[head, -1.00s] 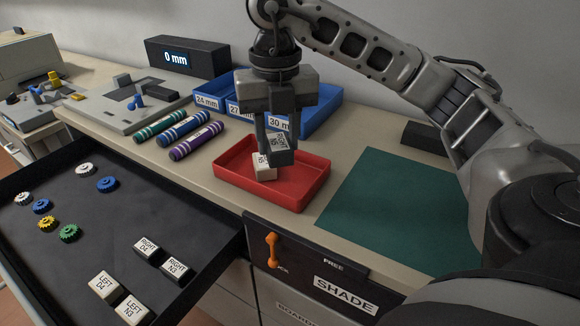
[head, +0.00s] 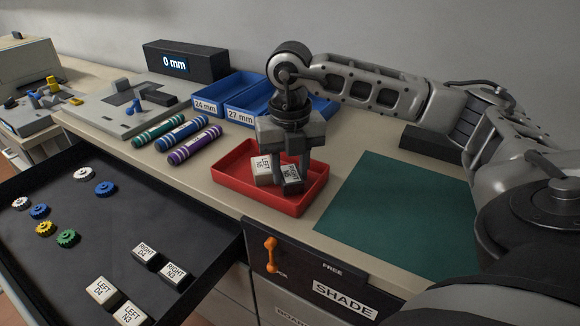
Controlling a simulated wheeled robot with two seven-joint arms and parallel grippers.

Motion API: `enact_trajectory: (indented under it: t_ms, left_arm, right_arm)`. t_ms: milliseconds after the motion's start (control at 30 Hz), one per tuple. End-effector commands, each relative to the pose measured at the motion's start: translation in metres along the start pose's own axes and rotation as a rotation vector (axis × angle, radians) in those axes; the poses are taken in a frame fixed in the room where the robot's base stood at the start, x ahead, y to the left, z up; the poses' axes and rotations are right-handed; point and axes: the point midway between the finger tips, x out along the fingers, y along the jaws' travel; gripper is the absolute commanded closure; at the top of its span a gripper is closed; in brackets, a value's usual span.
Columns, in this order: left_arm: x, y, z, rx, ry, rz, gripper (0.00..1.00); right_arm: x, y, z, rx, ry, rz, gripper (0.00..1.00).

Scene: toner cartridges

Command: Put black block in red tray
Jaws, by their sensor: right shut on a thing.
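The red tray (head: 318,190) sits on the bench top. A white block labelled LEFT (head: 262,170) lies in it. A black block with a pale label (head: 291,180) is beside the white block inside the tray, low between the fingers of my right gripper (head: 290,170). The right gripper points down and is shut on the black block. The block seems tilted a little, and I cannot tell whether its underside touches the tray floor. My left gripper is not in view.
An open drawer (head: 95,240) at front left holds several gears and several labelled blocks. Toner cartridges (head: 180,132), blue bins (head: 225,95) and a display box (head: 185,62) stand behind. A green mat (head: 385,210) is clear at right.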

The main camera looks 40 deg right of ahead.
Motion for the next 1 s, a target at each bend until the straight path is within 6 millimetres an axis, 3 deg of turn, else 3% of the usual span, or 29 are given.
enact_trajectory:
  t_ms: [100, 133, 200, 600, 1000]
  left_arm:
    - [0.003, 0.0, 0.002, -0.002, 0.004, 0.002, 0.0]
    - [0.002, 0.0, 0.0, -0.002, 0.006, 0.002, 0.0]
    - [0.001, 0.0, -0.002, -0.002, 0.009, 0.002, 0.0]
    - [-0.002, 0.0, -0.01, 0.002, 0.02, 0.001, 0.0]
    - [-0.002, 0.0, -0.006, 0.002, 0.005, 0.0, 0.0]
  right_arm:
    - [0.005, 0.0, 0.0, 0.0, 0.0, 0.0, 0.86]
    - [0.004, 0.0, 0.0, 0.0, 0.0, 0.0, 0.56]
    - [0.003, 0.0, 0.0, 0.0, 0.0, 0.0, 0.43]
    - [-0.007, 0.001, 0.0, 0.0, -0.002, 0.001, 0.43]
    - [-0.091, 0.001, 0.001, 0.0, -0.003, 0.003, 0.43]
